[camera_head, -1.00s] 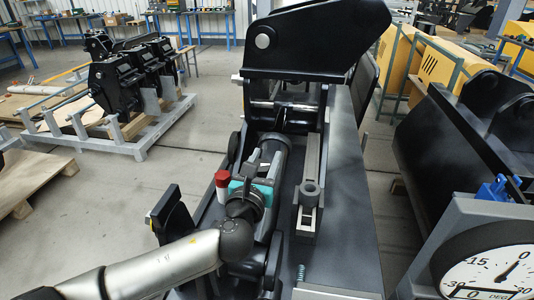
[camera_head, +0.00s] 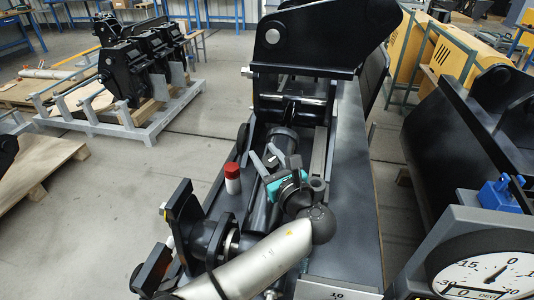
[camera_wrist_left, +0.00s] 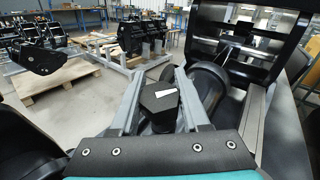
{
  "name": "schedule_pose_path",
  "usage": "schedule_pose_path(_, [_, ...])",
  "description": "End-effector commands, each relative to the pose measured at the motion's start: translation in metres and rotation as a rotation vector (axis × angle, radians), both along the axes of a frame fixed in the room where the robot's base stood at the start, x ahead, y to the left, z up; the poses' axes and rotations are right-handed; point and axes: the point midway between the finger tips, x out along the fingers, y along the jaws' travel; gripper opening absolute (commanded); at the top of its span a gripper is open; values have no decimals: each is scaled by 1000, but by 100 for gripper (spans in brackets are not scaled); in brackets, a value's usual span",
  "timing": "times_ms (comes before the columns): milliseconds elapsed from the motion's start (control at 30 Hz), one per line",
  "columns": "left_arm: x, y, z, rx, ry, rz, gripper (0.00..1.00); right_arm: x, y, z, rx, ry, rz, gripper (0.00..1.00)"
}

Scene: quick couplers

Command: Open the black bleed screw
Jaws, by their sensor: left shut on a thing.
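The black bleed screw (camera_wrist_left: 160,98) shows in the left wrist view as a dark hexagonal head with a small white mark on top. It sits between the two grey fingers of my left gripper (camera_wrist_left: 157,82), which is shut on it. In the head view my left gripper (camera_head: 274,164) reaches in from the front right of the screw, its teal body above the dark cylinder. The screw's head (camera_head: 270,158) shows small between the fingers there, with the white mark. The screw's lower part is hidden. My right gripper is not in view.
A white post with a red cap (camera_head: 232,171) stands just left of the gripper. A round dial gauge (camera_head: 497,276) is at the lower right, a blue clamp (camera_head: 500,195) above it. Black machine brackets (camera_head: 310,36) rise behind the screw. A pallet (camera_head: 40,168) lies on the floor at left.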

Motion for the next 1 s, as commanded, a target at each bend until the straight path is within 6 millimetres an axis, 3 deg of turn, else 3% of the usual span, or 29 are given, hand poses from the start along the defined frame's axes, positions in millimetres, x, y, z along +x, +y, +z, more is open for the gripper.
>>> schedule_pose_path(567, [0, 2, 0, -9, 0, 32, 0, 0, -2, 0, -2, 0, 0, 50])
schedule_pose_path(600, [0, 2, 0, -9, 0, 32, 49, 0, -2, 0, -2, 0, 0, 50])
schedule_pose_path(833, [0, 1, 0, -8, 0, 31, 75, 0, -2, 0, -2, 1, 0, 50])
schedule_pose_path(1000, [0, 1, 0, -8, 0, 30, 75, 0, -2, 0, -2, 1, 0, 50])
